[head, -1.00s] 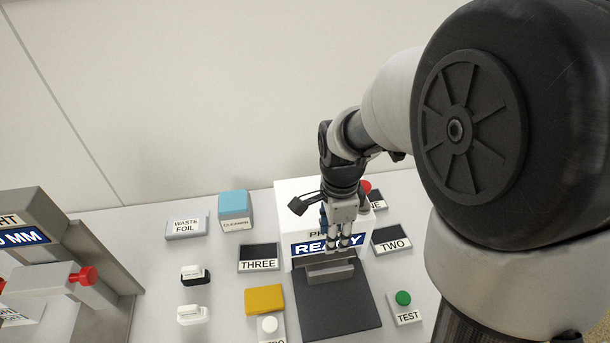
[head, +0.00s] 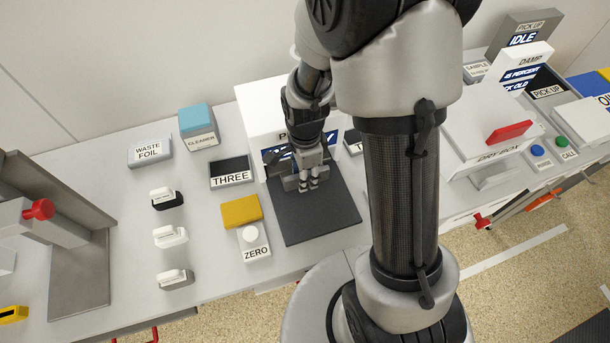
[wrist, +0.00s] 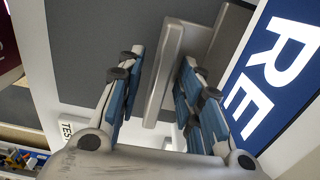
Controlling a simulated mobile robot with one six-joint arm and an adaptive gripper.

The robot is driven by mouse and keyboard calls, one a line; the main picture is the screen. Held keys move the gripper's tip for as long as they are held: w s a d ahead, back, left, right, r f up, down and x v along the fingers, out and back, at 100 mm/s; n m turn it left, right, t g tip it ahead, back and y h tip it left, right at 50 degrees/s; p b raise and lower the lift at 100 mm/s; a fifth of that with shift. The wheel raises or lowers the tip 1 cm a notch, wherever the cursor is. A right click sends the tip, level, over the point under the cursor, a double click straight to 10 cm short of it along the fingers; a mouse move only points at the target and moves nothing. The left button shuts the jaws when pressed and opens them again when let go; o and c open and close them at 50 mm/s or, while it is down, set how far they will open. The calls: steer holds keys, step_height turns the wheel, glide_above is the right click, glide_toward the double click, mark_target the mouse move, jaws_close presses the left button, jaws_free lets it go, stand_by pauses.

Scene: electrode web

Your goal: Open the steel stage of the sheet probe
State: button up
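The sheet probe is a white box (head: 262,118) with a blue display, partly hidden behind my arm; the wrist view shows the letters "RE" on the display (wrist: 277,66). At its foot is a steel stage with a raised grey bar (head: 290,184), behind a dark flat plate (head: 312,217). My gripper (head: 309,182) points down at the bar. In the wrist view, the bar (wrist: 164,75) lies between the two blue-padded fingers of my gripper (wrist: 160,93). The fingers are apart, with a clear gap on the left side; whether the right finger touches is unclear.
Left of the dark plate are a yellow block (head: 241,211), the ZERO button (head: 251,234) and the THREE tray (head: 230,172). Several white-handled blocks (head: 170,236) stand further left. A dry box with a red handle (head: 509,132) stands right of my arm.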

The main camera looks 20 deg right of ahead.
steer(key=shift+f, duration=0.15)
jaws_close()
stand_by(0.4)
stand_by(0.4)
